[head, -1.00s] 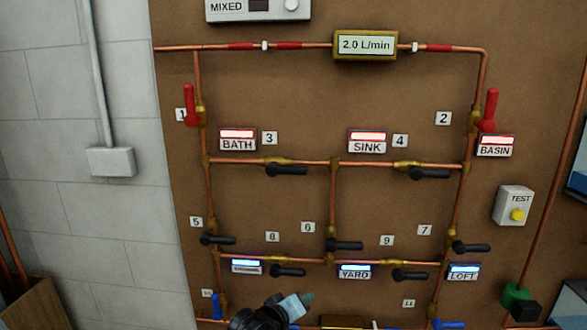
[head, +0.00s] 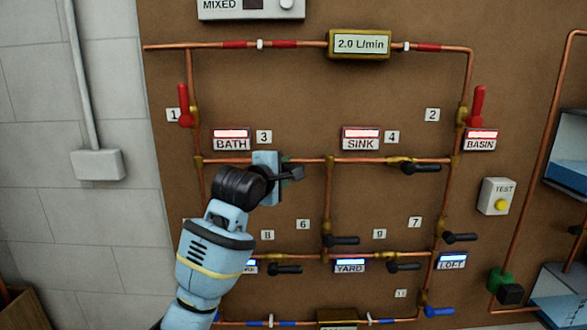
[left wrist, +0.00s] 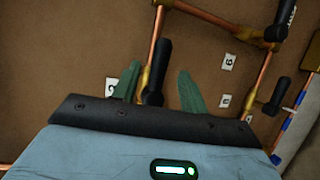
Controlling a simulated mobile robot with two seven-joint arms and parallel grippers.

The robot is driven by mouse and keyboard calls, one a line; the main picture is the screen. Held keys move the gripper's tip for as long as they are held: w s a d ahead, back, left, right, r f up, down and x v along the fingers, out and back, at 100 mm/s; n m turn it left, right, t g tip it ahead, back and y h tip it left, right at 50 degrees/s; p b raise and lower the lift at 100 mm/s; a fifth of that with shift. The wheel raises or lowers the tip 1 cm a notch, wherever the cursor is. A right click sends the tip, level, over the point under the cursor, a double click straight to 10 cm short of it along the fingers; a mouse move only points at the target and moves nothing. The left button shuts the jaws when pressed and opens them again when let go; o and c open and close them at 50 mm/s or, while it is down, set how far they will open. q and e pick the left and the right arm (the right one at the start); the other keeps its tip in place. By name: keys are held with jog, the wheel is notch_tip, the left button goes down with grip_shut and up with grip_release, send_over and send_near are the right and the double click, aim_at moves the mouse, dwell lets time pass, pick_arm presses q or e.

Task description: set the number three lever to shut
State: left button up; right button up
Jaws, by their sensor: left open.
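The number three lever (head: 294,173) is black and sits on the copper pipe below the BATH sign, by the 3 label (head: 264,137). It points right, roughly along the pipe, and its pivot end is hidden behind my left gripper in the head view. My left gripper (head: 282,172) is at this lever. In the left wrist view, the open green fingers (left wrist: 160,88) stand one on each side of the black lever (left wrist: 163,62); I cannot tell whether either touches it. My right gripper is not in view.
The number four lever (head: 421,168) lies to the right on the same pipe run. Red levers (head: 478,105) stand at the upper sides, and several black levers (head: 342,240) sit below. A flow meter (head: 359,44) reads 2.0 L/min. The BATH sign (head: 232,139) is just above my gripper.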

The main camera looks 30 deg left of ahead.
pick_arm(q)
jog(key=x, duration=0.7)
dwell(0.3)
grip_shut()
